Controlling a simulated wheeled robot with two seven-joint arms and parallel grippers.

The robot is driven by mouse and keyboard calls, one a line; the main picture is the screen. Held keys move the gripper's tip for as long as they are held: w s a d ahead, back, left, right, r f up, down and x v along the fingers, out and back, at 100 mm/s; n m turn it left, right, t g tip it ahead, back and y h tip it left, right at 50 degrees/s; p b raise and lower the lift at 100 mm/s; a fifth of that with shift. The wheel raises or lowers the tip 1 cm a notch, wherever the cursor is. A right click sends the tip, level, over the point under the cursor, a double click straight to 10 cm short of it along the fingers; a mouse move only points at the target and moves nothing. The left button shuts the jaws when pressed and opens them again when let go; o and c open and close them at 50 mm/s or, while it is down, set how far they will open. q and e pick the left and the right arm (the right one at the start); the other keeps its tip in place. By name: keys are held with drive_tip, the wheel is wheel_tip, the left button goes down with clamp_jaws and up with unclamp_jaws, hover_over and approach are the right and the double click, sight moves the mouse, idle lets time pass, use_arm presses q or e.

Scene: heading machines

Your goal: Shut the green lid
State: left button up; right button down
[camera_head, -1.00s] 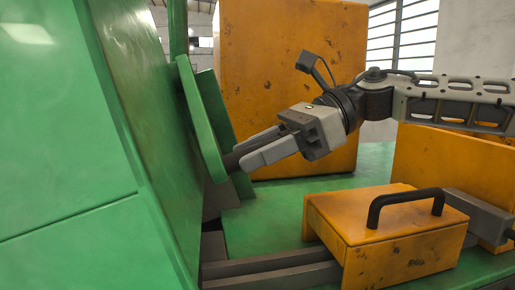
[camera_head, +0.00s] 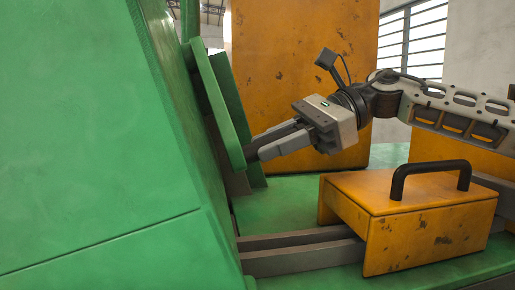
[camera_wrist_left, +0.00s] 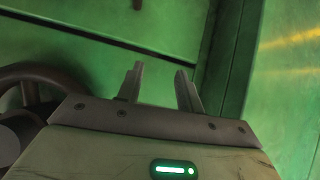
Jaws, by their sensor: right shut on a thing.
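The green lid (camera_head: 216,108) is a thick upright panel, tilted, standing out from the green machine (camera_head: 90,110) in the head view. My right gripper (camera_head: 252,150) comes in from the right and is shut at the lid's lower right edge. The exact grip spot is partly hidden by the fingers. My left gripper (camera_wrist_left: 161,85) shows in the left wrist view with its two dark fingers apart and nothing between them. It faces a green surface (camera_wrist_left: 110,65); the left arm is not in the head view.
An orange box-like part with a black handle (camera_head: 430,170) sits at the lower right on the green bed, beside grey rails (camera_head: 300,255). A tall orange block (camera_head: 290,70) stands behind my right gripper. A dark curved part (camera_wrist_left: 40,75) shows at left in the left wrist view.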

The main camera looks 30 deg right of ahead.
drive_tip(key=shift+f, duration=0.45)
drive_tip(key=c, duration=1.2)
unclamp_jaws()
drive_tip(key=shift+d, duration=0.1)
drive_tip(key=shift+o, duration=0.2)
drive_tip(key=shift+w+d, duration=0.1)
drive_tip(key=shift+r, duration=0.2)
drive_tip(key=shift+r, duration=0.25)
wheel_tip(320, 180, up, 2)
drive_tip(key=shift+r, duration=0.25)
drive_tip(key=s+a+r+b, duration=0.2)
drive_tip(key=s+a+r, duration=0.5)
drive_tip(key=s, duration=0.5)
wheel_tip(320, 180, up, 3)
drive_tip(key=shift+a+f+b, duration=0.15)
drive_tip(key=shift+a+b, duration=0.1)
drive_tip(key=shift+b, duration=0.05)
